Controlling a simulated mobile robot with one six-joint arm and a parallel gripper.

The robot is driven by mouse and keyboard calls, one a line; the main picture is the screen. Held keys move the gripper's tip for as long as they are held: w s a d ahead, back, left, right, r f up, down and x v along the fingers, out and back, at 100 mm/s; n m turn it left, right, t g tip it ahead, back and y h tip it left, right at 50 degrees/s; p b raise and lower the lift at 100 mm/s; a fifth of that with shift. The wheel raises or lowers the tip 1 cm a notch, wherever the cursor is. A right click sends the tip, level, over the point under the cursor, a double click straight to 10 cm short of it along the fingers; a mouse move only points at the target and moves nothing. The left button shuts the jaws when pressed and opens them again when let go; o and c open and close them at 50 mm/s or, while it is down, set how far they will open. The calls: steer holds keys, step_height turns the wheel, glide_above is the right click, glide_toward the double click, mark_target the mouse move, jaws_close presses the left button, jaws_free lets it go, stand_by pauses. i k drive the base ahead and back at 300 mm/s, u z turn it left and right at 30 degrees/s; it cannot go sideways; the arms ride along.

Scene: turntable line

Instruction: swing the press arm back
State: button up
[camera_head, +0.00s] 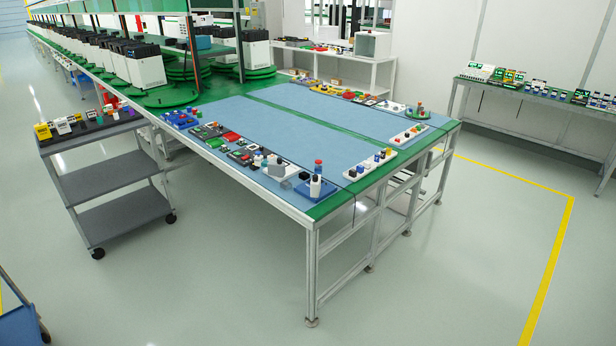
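No part that I can clearly tell as the press arm shows at this size. A small upright device (316,188) with a blue and red top stands at the near corner of the blue-topped workbench (345,148). I cannot tell whether it is a press or how any arm on it is turned. A grey and white block-like unit (279,171) sits just left of it. A round green plate (417,115) with small parts on it lies at the bench's far right corner. My gripper is not in view.
A grey shelf trolley (110,181) with small items stands left of the bench. A side table (530,92) with parts stands at the back right. White machines (145,68) line the green bench behind. The floor in front and at right is clear, with a yellow line (552,262).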

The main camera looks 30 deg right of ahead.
mark_target(316, 180)
steer(key=z, duration=0.05)
steer(key=i, duration=0.9)
steer(key=u, duration=0.05)
